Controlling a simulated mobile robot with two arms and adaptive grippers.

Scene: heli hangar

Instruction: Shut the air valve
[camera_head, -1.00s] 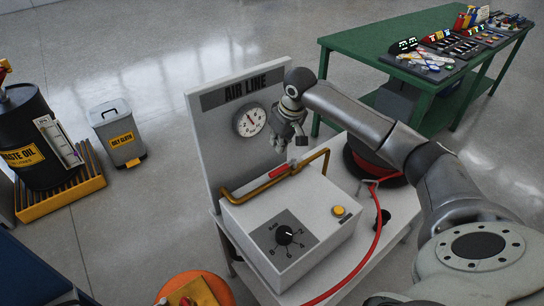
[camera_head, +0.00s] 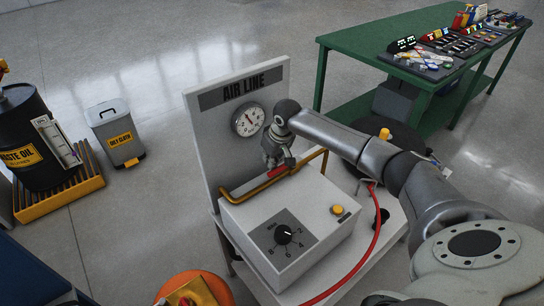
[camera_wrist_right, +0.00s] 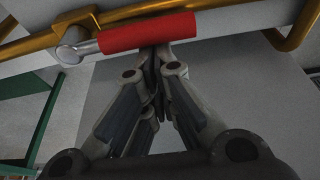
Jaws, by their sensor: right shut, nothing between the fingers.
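The air valve has a red handle (camera_wrist_right: 148,33) on a brass pipe (camera_head: 248,187) that runs over the white AIR LINE unit. In the right wrist view the handle lies across the top, roughly along the pipe (camera_wrist_right: 112,15), with its silver pivot end at the left. My right gripper (camera_head: 283,162) is above the pipe and covers part of the handle in the head view. It is shut and empty. In the wrist view its fingertips (camera_wrist_right: 155,50) are right at the handle's lower edge; I cannot tell whether they touch. My left gripper is out of view.
The white box (camera_head: 288,245) carries a black dial (camera_head: 284,235) and a yellow button (camera_head: 337,209). A round gauge (camera_head: 248,121) sits on the back panel. A red hose (camera_head: 374,240) runs along the right. A green table (camera_head: 345,42) stands behind.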

